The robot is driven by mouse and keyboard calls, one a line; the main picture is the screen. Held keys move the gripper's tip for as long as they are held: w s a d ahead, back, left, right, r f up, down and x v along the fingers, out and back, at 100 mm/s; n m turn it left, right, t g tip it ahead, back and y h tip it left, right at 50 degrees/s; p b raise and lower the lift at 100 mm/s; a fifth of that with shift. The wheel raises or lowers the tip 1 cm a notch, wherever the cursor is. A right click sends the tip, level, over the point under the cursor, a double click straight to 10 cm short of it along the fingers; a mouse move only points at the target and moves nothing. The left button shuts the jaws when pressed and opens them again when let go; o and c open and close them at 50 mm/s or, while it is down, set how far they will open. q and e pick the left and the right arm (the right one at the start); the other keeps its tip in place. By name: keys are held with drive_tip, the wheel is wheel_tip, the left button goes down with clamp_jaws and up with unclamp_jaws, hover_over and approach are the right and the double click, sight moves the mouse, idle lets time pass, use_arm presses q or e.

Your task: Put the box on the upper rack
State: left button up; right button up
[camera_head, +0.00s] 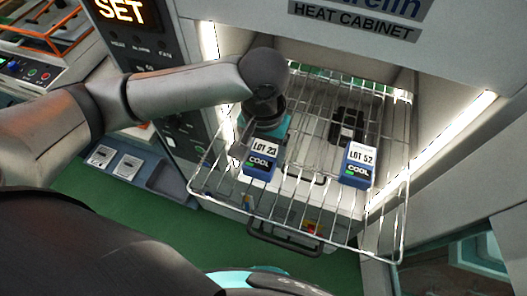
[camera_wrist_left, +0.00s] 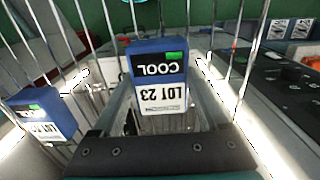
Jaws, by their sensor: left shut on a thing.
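A blue box with a white LOT 23 label and a COOL mark (camera_head: 260,168) is at the left part of a wire rack (camera_head: 300,205) that is pulled out of the heat cabinet. In the left wrist view the box (camera_wrist_left: 158,77) sits between the fingers of my left gripper (camera_wrist_left: 165,115), which is shut on it. In the head view my left gripper (camera_head: 250,133) is just behind the box and partly hidden by its wrist. I cannot tell whether the box touches the wires. My right gripper is not in view.
A second blue box, LOT 52 (camera_head: 358,168), stands on the right part of the rack, and a dark item (camera_head: 346,126) is farther back. Lit cabinet walls (camera_head: 435,150) flank the rack. Bare wires lie between the two boxes.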

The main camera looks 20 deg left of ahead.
sight(264, 153)
use_arm(q)
drive_tip(key=shift+f, duration=0.15)
drive_tip(key=o, duration=1.4)
drive_tip(key=shift+o, duration=0.2)
wheel_tip(264, 153, up, 12)
drive_tip(key=p, duration=0.2)
